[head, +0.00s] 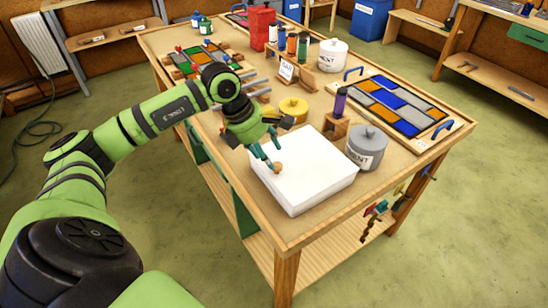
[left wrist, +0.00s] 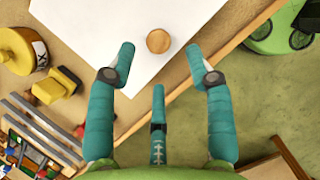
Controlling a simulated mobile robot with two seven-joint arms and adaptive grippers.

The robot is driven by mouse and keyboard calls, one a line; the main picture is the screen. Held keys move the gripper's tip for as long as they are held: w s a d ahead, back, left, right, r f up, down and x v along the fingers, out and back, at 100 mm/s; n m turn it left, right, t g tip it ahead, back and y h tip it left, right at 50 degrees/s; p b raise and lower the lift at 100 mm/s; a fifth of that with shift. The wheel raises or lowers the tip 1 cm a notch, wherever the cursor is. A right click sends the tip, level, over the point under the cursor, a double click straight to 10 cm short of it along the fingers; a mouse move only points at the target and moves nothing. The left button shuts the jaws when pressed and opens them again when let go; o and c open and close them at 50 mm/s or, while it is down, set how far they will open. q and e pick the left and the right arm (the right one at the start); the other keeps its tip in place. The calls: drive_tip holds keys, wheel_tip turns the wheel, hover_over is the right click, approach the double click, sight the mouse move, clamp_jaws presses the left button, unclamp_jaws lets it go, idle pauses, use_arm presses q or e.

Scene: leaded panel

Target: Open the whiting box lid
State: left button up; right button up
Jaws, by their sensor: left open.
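The whiting box is a white, shallow, square box (head: 312,178) near the front corner of the workbench, with its flat white lid on and closed. A small round wooden knob (head: 277,168) sits on the lid near its left edge. My left gripper (head: 271,160) is over that edge with its teal fingers pointing down at the knob. In the left wrist view the knob (left wrist: 158,41) lies just ahead of and between the spread fingertips, and nothing is between the fingers. I cannot tell whether a finger touches the knob. My right gripper is not in view.
A grey lidded pot (head: 367,148) stands close to the box's right side. A yellow round container (head: 293,108) and a wooden block with a purple bottle (head: 339,104) stand behind it. Leaded panels (head: 396,106) lie farther back. The bench's front corner is clear.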

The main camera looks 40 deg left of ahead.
sight(275, 165)
use_arm(q)
drive_tip(key=shift+p+x, duration=0.5)
drive_tip(key=shift+x, duration=1.75)
drive_tip(key=shift+w, duration=0.1)
clamp_jaws()
